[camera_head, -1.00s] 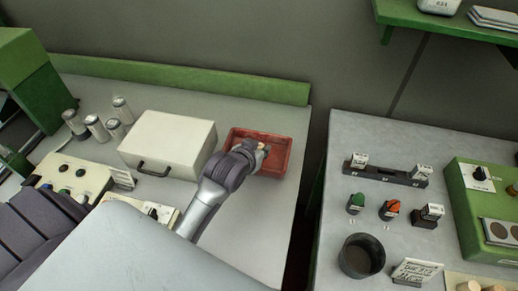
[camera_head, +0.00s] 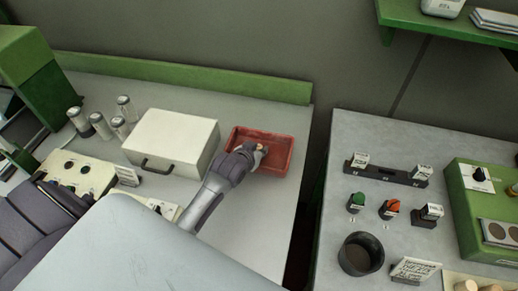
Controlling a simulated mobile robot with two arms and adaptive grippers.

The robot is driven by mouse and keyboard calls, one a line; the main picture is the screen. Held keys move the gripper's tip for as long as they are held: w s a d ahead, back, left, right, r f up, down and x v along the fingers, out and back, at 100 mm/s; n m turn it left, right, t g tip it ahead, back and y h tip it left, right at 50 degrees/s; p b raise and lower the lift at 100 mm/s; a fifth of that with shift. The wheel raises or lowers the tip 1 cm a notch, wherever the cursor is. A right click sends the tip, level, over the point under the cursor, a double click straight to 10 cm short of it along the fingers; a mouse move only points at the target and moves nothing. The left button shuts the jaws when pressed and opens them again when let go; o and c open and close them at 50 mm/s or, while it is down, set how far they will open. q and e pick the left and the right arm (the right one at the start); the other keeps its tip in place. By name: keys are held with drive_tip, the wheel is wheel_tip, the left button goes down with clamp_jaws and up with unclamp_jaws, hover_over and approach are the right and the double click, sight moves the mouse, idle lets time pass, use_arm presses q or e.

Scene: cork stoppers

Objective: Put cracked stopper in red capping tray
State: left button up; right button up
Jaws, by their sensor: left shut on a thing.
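The red capping tray (camera_head: 283,158) sits on the left bench near its right edge. My left gripper (camera_head: 262,149) is over the left part of the tray, low at or inside its rim. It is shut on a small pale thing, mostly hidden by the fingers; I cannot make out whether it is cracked. Several light cork stoppers (camera_head: 466,286) show at the bottom right on the other bench. My right gripper does not show.
A white case (camera_head: 172,140) with a dark handle stands just left of the tray. Several small jars (camera_head: 79,122) stand further left. A gap separates the benches. The right bench holds a dark cup (camera_head: 361,254), knobs and a green panel (camera_head: 470,190).

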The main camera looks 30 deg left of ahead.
use_arm(q)
drive_tip(key=o, duration=0.7)
drive_tip(key=shift+c, duration=0.2)
drive_tip(key=v, duration=1.2)
drive_tip(key=shift+b, duration=0.35)
